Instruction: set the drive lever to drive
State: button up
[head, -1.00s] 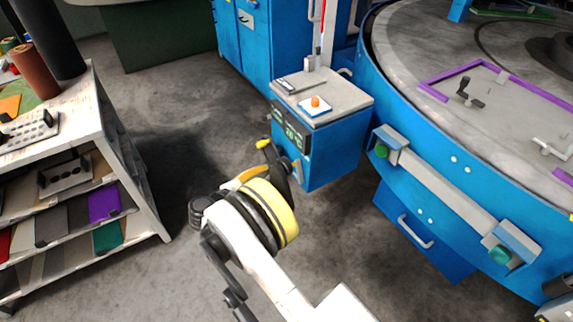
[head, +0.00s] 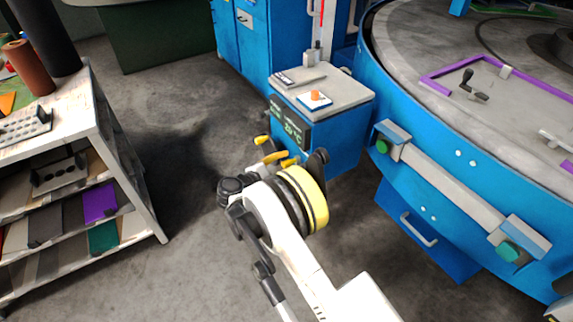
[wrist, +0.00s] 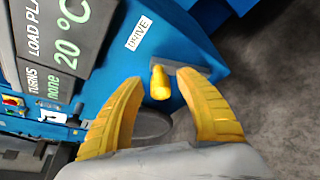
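The drive lever shows in the wrist view as a yellow knob (wrist: 160,84) on a grey arm, against the blue side of a control box (head: 338,141). A white "DRIVE" label (wrist: 140,33) is on that side, above and left of the knob in the wrist view. My gripper (wrist: 162,77) is open, with one yellow finger on each side of the knob. I see gaps between the knob and both fingers. In the head view my gripper (head: 276,150) is beside the box, and my wrist hides much of that area.
A large blue round table (head: 462,158) stands to the right. A shelf unit (head: 75,150) stands at left. Grey floor lies open between them.

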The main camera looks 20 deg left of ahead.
grip_shut()
jog(key=s+d+m, duration=0.1)
jog(key=d+m+t, duration=0.1)
jog(key=m, duration=0.1)
jog(key=shift+s+r+y, duration=0.2)
jog(key=shift+s+y, duration=0.1)
jog(key=shift+s, duration=0.1)
jog(key=shift+o, duration=1.2)
grip_release()
